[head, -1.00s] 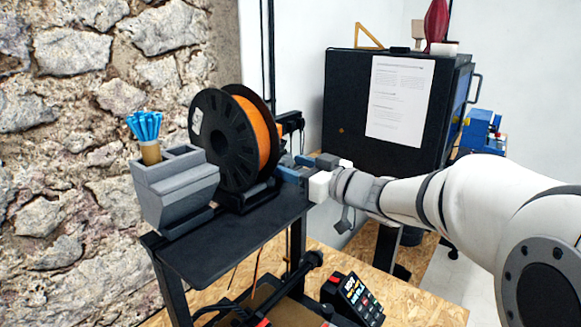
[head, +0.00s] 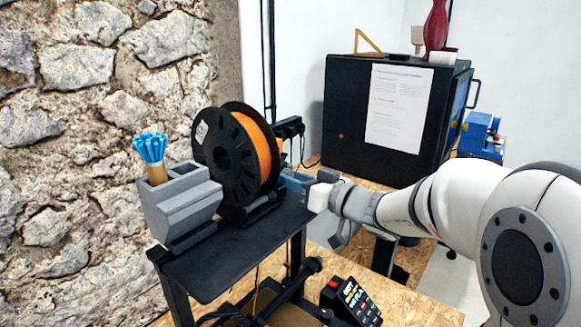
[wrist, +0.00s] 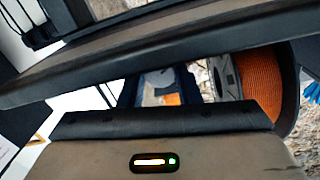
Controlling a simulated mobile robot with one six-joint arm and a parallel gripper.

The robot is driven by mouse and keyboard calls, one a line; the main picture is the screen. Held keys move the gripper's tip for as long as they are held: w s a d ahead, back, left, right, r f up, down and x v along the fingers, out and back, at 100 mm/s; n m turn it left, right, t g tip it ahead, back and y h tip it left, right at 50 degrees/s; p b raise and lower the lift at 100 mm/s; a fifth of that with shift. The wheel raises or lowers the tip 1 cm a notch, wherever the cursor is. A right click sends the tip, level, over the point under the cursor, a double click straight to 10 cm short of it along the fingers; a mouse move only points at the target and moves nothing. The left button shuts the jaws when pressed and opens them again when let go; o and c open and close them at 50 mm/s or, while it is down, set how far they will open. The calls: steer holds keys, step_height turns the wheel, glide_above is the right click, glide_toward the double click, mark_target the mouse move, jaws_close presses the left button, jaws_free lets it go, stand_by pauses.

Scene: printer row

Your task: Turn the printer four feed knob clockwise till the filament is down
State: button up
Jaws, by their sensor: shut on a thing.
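The printer's black top shelf (head: 215,262) carries a black spool of orange filament (head: 264,150), upright. My gripper (head: 294,181) reaches in from the right, its blue fingers beside the spool, just past the shelf's right end. It is shut on the feed knob, which the fingers and gripper body hide. In the wrist view the dark blue fingers (wrist: 160,88) show in a narrow gap, with the orange filament (wrist: 268,82) to their right. A thin orange strand (head: 255,287) hangs below the shelf; I cannot tell how far down its end is.
A grey bin (head: 182,200) with blue-tipped tools stands on the shelf's left. A black keypad (head: 352,300) sits low in front. A large black enclosure (head: 345,125) with a paper sheet stands behind my arm. In the wrist view a dark bar crosses above the fingers.

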steer(key=shift+r+m+p, duration=0.3)
steer(key=shift+m+p, duration=0.4)
steer(key=shift+p, duration=0.15)
steer(key=shift+f+m, duration=0.2)
steer(key=shift+m, duration=0.2)
steer(key=o, duration=1)
steer(key=shift+c, duration=0.2)
steer(key=shift+d, duration=0.1)
steer(key=b+v, duration=0.1)
steer(key=v, duration=0.6)
steer(key=shift+s+d, duration=0.25)
steer(key=shift+f, duration=0.1)
